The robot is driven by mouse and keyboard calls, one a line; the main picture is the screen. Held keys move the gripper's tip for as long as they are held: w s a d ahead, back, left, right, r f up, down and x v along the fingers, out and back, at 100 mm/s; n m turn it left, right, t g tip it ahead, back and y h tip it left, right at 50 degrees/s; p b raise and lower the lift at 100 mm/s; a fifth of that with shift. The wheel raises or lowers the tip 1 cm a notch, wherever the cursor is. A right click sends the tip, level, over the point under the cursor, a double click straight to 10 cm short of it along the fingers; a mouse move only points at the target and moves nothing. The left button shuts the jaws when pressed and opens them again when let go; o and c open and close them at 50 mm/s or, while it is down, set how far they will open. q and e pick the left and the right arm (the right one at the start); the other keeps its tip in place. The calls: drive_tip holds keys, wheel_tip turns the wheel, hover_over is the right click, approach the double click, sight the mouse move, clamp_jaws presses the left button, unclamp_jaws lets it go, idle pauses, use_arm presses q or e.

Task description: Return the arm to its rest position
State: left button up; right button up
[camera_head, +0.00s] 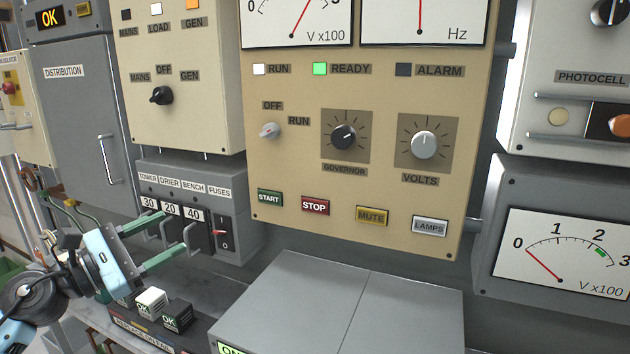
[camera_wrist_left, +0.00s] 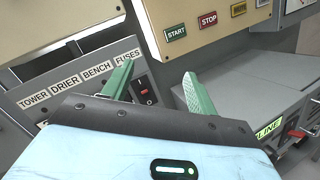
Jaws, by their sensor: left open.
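My left gripper (camera_head: 176,231) comes in from the left, with a pale blue body and two green fingers spread apart. In the head view it is in front of the fuse box (camera_head: 225,192), which is labelled TOWER, DRIER, BENCH and FUSES. The left wrist view shows the gripper (camera_wrist_left: 157,70) with nothing between its fingers. The fuse box (camera_wrist_left: 40,93) and its black switch (camera_wrist_left: 143,88) lie beyond them. Whether a finger touches the box I cannot tell. My right gripper is not in view.
A beige panel (camera_head: 290,180) with knobs and buttons hangs at centre, above a grey cabinet (camera_head: 300,300). Small OK blocks (camera_head: 150,301) sit on a ledge below the gripper. A grey DISTRIBUTION cabinet (camera_head: 75,110) with a handle stands at left.

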use_arm(q)
drive_tip(key=s+d+f+n+t+y+p, duration=0.15)
drive_tip(key=s+f+n+y, duration=0.4)
drive_tip(key=f+n, duration=0.9)
drive_tip(key=s+d+f+n+t+y, duration=0.1)
drive_tip(key=s+d+f+n+y, duration=0.15)
drive_tip(key=s+f+n, duration=0.9)
drive_tip(key=s+d+f+n+g+y, duration=0.1)
drive_tip(key=s+f+n+g, duration=0.3)
drive_tip(key=s+f+n, duration=0.5)
drive_tip(key=s+d+f+n+g+y+p, duration=0.1)
drive_tip(key=s+d+f+n+g+y, duration=0.1)
drive_tip(key=s+f+n, duration=0.8)
drive_tip(key=s+n+g, duration=0.1)
drive_tip(key=s+n, duration=0.3)
drive_tip(key=s, duration=0.1)
drive_tip(key=shift+s+g+y+p, duration=0.25)
drive_tip(key=shift+g+y+p, duration=0.05)
drive_tip(key=shift+g, duration=0.05)
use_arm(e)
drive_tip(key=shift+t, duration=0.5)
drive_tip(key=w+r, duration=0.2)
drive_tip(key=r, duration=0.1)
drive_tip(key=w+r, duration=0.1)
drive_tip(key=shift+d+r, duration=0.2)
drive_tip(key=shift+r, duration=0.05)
